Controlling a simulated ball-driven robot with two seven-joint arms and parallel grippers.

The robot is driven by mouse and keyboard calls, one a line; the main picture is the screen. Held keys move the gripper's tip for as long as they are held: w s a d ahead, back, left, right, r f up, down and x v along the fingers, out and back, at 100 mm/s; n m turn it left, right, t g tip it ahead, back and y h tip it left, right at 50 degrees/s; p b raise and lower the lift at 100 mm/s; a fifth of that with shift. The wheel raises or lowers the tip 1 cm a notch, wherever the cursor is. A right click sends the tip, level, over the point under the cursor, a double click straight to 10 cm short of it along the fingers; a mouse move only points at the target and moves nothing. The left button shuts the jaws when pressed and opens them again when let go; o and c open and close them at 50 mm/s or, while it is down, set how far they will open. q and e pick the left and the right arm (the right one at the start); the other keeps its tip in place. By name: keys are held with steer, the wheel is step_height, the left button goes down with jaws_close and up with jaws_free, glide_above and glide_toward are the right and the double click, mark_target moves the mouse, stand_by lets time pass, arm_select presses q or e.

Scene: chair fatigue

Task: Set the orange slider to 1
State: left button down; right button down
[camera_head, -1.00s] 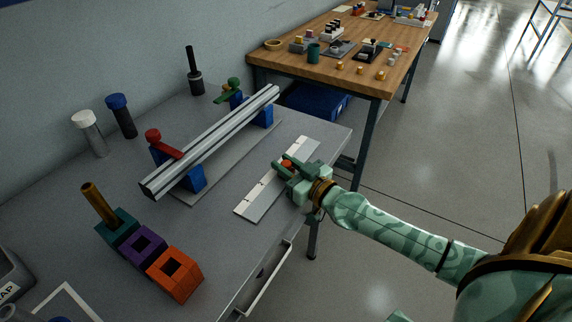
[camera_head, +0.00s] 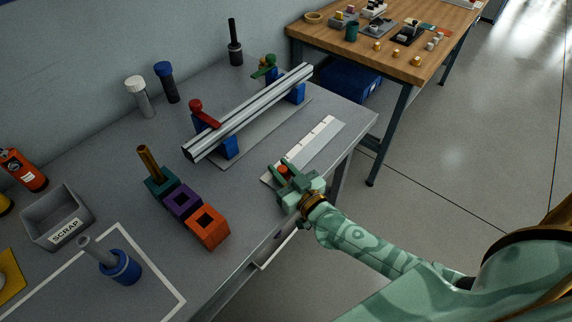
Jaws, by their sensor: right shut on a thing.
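The orange slider (camera_head: 282,170) sits on a pale scale strip (camera_head: 314,139) near the front right edge of the grey table. It is toward the strip's near, lower-left end. The marks on the strip are too small to read, so I cannot tell its value. My right gripper (camera_head: 281,168) is shut on the orange slider, its green fingers to either side and partly hiding it. My left gripper is not in view.
Behind the strip stands a metal rail (camera_head: 250,112) on blue supports with red and green clamps. Teal, purple and orange blocks (camera_head: 208,228) lie to the left. A scrap bin (camera_head: 58,216) and a blue-based post (camera_head: 121,268) are farther left. A wooden table (camera_head: 440,58) stands behind.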

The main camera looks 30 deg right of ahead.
steer(key=c, duration=1.2)
jaws_free()
steer(key=shift+s+a, duration=0.1)
steer(key=shift+a, duration=0.15)
steer(key=s+d+p, duration=0.2)
steer(key=s, duration=1.4)
steer(key=shift+s, duration=0.1)
